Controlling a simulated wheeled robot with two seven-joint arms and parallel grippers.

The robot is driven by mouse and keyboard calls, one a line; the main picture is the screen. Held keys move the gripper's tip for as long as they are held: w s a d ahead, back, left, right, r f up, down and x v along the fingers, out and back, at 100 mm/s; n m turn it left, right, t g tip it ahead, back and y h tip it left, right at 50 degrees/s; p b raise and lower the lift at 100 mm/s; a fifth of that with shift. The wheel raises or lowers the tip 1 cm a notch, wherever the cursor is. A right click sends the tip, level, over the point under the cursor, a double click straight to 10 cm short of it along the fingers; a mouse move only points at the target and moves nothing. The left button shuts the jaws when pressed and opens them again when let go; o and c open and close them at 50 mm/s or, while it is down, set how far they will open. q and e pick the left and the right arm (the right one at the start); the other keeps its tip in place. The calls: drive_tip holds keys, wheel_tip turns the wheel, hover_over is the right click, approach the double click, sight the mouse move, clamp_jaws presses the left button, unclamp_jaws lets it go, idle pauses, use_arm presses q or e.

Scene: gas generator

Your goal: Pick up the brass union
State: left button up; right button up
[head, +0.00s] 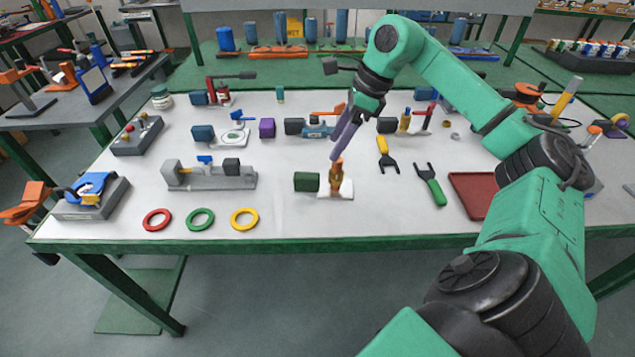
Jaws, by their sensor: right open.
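A brass-coloured fitting, which looks like the brass union (337,178), stands upright on a small pale base (346,189) near the middle front of the table. A dark green block (306,182) is just left of it. My right gripper (337,156) comes down from above with its long purple-grey fingers pointing at the top of the fitting. The fingers are open, but the gap between them is hard to see from here. The fingertips overlap the top of the fitting in the picture; I cannot tell whether they touch it. My left gripper is not in view.
Red (157,219), green and yellow rings lie along the front edge. A grey vise-like fixture (210,177) stands left of the green block. A yellow-handled tool (384,148), a green-handled tool (434,190) and a red tray (471,192) lie to the right. Several valves stand behind.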

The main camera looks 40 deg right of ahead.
sight(318, 176)
drive_tip(key=p+x, duration=0.1)
drive_tip(key=x, duration=1.1)
drive_tip(key=shift+s+a, duration=0.15)
drive_tip(key=shift+s, duration=0.05)
clamp_jaws()
idle(0.7)
